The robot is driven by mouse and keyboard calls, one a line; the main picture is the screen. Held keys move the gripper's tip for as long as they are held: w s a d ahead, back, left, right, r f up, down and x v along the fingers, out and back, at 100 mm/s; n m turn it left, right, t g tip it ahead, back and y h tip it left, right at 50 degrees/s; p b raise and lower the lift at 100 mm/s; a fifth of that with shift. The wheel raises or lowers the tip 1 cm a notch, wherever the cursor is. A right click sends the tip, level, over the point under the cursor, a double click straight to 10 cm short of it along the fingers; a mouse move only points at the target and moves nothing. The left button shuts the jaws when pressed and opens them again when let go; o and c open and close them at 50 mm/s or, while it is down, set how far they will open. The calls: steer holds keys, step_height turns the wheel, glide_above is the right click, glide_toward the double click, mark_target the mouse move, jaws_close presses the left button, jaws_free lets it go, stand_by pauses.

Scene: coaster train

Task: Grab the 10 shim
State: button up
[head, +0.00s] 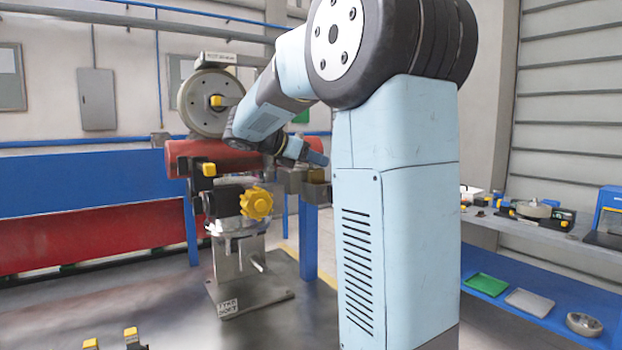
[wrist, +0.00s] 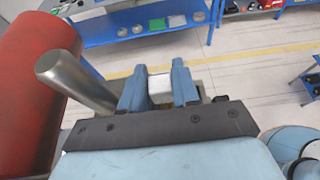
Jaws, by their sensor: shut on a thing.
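My gripper (wrist: 158,84) is shut on a small pale metal block, the shim (wrist: 160,86), in the wrist view. The block sits between the two blue fingers; no number on it can be read. In the head view my gripper (head: 317,159) is at the end of the arm, above a small brownish open holder (head: 317,191) on a blue post. The block itself cannot be made out in the head view.
A thick metal rod (wrist: 76,84) and a red cylinder (wrist: 35,90) are close left of my gripper. A machine with a yellow knob (head: 257,203) stands left of the post. A shelf at right holds a green tray (head: 483,284) and a grey tray (head: 530,302).

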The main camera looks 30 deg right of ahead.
jaws_close()
steer(key=shift+r, duration=0.1)
